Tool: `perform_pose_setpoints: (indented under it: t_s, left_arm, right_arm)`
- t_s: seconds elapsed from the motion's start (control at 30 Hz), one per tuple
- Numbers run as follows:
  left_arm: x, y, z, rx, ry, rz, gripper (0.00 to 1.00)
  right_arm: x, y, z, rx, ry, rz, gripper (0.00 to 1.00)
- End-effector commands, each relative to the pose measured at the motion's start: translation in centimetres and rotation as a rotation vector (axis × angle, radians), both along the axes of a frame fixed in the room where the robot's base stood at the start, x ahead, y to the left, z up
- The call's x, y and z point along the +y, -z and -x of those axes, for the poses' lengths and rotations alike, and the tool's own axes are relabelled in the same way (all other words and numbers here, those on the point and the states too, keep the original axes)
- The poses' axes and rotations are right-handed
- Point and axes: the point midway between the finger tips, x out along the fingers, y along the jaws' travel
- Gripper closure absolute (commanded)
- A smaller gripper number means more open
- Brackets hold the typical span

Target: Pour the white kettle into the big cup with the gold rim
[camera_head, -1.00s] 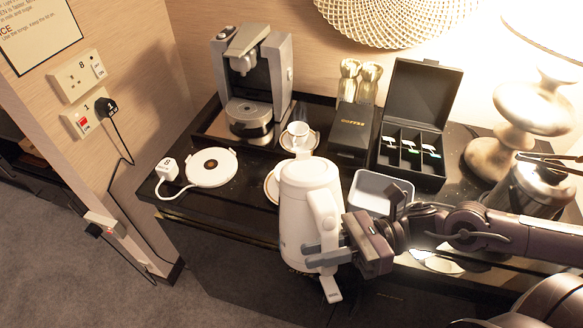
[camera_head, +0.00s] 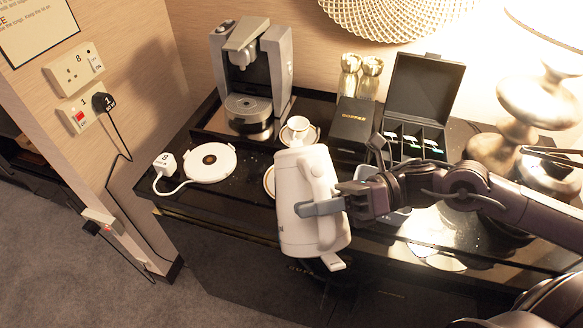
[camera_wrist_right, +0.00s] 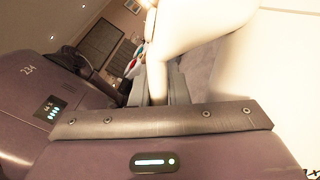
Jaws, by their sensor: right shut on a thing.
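The white kettle (camera_head: 290,205) hangs in front of the counter's front edge in the head view, its top leaning slightly left. My right gripper (camera_head: 325,206) is shut on its handle from the right. In the right wrist view, the kettle's white handle (camera_wrist_right: 172,45) runs down between the fingers (camera_wrist_right: 160,90). A gold-rimmed saucer edge (camera_head: 267,180) shows behind the kettle; the big cup is not visible and may be hidden there. A smaller white cup (camera_head: 298,126) stands on its own saucer farther back. My left gripper is not in view.
The kettle's power base (camera_head: 210,163) is at the counter's left. A coffee machine (camera_head: 252,80), a black coffee box (camera_head: 352,122) and an open compartment box (camera_head: 425,95) stand behind. A lamp (camera_head: 535,105) is at right. My right arm covers the counter's right part.

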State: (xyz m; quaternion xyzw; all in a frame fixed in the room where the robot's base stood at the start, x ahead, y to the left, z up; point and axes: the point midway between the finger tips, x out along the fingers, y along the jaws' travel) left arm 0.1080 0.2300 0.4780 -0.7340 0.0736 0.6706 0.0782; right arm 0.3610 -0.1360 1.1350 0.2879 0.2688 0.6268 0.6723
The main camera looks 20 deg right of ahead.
Motion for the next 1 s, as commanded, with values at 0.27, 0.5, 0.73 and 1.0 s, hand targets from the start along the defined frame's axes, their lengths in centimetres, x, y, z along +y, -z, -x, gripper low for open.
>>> perform_pose_setpoints:
  t_s: [0.27,0.5,0.73,1.0]
  left_arm:
    - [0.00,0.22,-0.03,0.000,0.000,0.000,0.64]
    - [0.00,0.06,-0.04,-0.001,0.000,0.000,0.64]
    - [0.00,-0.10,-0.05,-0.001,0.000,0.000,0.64]
    - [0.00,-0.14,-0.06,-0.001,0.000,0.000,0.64]
  right_arm:
    - [0.03,-0.23,-0.21,0.047,-0.001,-0.010,1.00]
    - [0.01,-0.45,-0.30,0.074,-0.001,-0.011,1.00]
    - [0.00,-0.66,-0.40,0.088,-0.001,-0.012,1.00]
    - [-0.02,-0.77,-0.53,0.105,-0.001,-0.013,1.00]
